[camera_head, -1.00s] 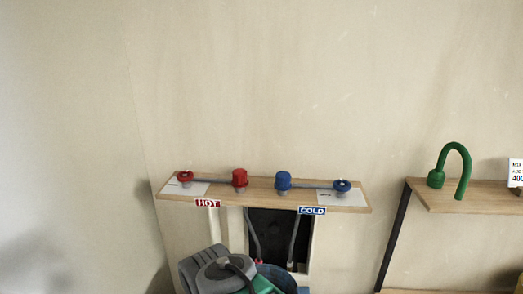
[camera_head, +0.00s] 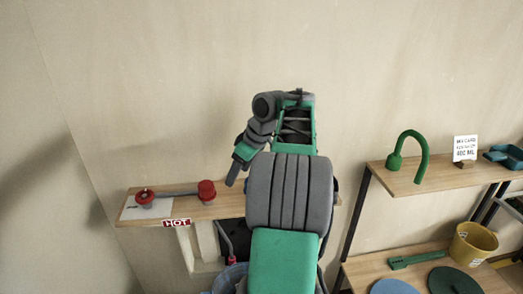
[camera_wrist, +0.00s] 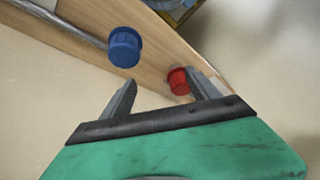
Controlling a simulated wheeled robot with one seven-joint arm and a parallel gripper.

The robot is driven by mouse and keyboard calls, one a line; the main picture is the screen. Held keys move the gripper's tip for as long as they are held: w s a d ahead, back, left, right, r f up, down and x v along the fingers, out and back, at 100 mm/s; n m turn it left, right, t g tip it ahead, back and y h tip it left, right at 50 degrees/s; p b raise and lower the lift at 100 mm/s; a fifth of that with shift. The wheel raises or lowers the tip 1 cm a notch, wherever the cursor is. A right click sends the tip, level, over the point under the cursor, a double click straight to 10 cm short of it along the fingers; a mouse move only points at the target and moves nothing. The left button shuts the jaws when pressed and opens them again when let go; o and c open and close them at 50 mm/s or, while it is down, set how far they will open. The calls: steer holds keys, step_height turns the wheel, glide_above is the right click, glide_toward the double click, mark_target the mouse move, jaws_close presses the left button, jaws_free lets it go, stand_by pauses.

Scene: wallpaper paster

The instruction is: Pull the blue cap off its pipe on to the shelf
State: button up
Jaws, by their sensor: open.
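The blue cap (camera_wrist: 124,47) shows in the wrist view at the upper left, above the wooden shelf (camera_wrist: 150,66), with a grey pipe running from it to the left. My gripper (camera_wrist: 162,86) is open and empty, its two fingers apart. The blue cap lies beyond the left finger, apart from it. In the head view my arm hides the blue cap and the cold side of the shelf (camera_head: 180,208). My gripper (camera_head: 232,180) points down over the shelf there, to the right of the red cap.
A red cap (camera_head: 206,190) and a red valve (camera_head: 145,197) stand on the hot side. The red cap also shows near my right finger in the wrist view (camera_wrist: 178,80). At right, a shelf unit (camera_head: 420,178) holds a green faucet (camera_head: 408,150) and a yellow bucket (camera_head: 473,243).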

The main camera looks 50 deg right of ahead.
steer(key=s+d, duration=0.3)
steer(key=d, duration=0.3)
steer(key=b+x, duration=0.1)
steer(key=x, duration=0.6)
steer(key=shift+f, duration=0.1)
steer(key=shift+c, duration=0.2)
jaws_close()
stand_by(0.5)
